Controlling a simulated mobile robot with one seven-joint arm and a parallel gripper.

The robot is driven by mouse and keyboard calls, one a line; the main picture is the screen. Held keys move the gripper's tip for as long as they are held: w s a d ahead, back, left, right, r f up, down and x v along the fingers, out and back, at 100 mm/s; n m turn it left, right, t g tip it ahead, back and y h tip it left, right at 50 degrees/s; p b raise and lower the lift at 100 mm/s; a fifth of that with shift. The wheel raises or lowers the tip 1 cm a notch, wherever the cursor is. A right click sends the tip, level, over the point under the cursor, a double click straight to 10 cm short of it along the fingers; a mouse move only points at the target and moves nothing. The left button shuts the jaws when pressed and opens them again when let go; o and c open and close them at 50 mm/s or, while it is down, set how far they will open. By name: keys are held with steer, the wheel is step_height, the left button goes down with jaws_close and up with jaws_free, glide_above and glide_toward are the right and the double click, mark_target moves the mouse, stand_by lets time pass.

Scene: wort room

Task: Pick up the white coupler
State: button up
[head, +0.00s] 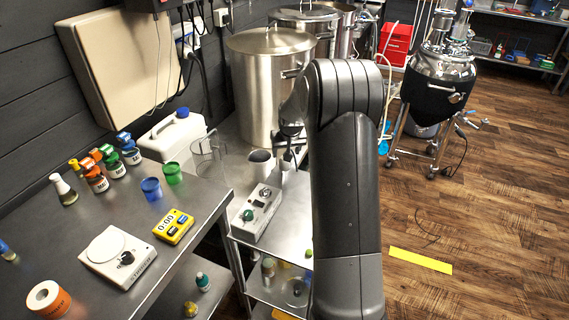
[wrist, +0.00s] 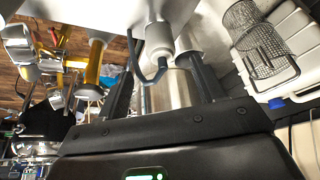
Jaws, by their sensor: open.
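The white coupler (wrist: 158,40) shows in the wrist view, at the upper middle, as a pale round body with a dark curved piece below it in the picture. My gripper (wrist: 160,72) is open, its dark fingers on either side of the coupler in the picture. I cannot tell whether either finger touches it. In the head view my gripper (head: 290,137) is above the steel bench behind my arm. A small pale part of the coupler (head: 287,161) shows just below it there; the rest is hidden.
A pale cup with a dark top (head: 262,162) stands just left of my gripper. A control box (head: 256,212) lies nearer on the bench. A large steel pot (head: 266,85) stands behind, and a mesh cylinder (head: 208,155) and white jug (head: 174,137) are to the left.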

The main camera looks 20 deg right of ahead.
mark_target(285, 163)
steer(key=x, duration=0.5)
steer(key=shift+s+a+f, duration=0.15)
steer(key=shift+s+a, duration=0.05)
steer(key=c, duration=1.1)
steer(key=shift+o, duration=0.2)
